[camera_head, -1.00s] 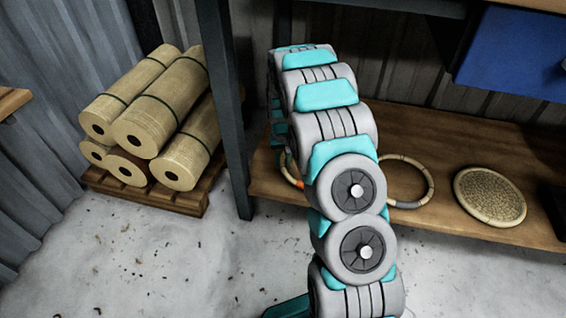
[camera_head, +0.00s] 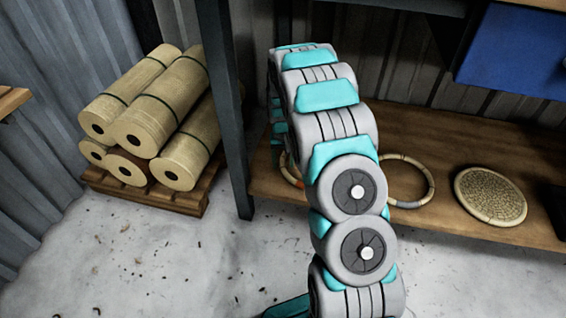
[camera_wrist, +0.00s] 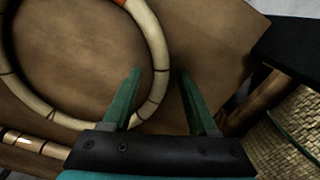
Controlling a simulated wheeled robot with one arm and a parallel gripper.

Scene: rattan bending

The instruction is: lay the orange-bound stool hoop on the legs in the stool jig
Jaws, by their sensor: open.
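The orange-bound stool hoop (camera_wrist: 155,40) is a pale rattan ring lying on a brown wooden shelf in the wrist view, with a bit of orange binding at the top edge. In the head view only a sliver of the hoop (camera_head: 289,172) shows left of my arm. My gripper (camera_wrist: 160,74) is open, with its two green fingers on either side of the hoop's near right rim. I cannot tell how far the fingertips are above the shelf. The head view hides my gripper behind my arm. The stool jig and its legs are not in view.
A grey-bound hoop (camera_head: 427,190) and a round woven panel (camera_head: 490,195) lie on the shelf (camera_head: 460,150) to the right. A dark post (camera_head: 226,110) stands at the shelf's left end. Rolled mats (camera_head: 160,120) are stacked on a pallet further left. Part of another rattan piece (camera_wrist: 22,140) shows lower left.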

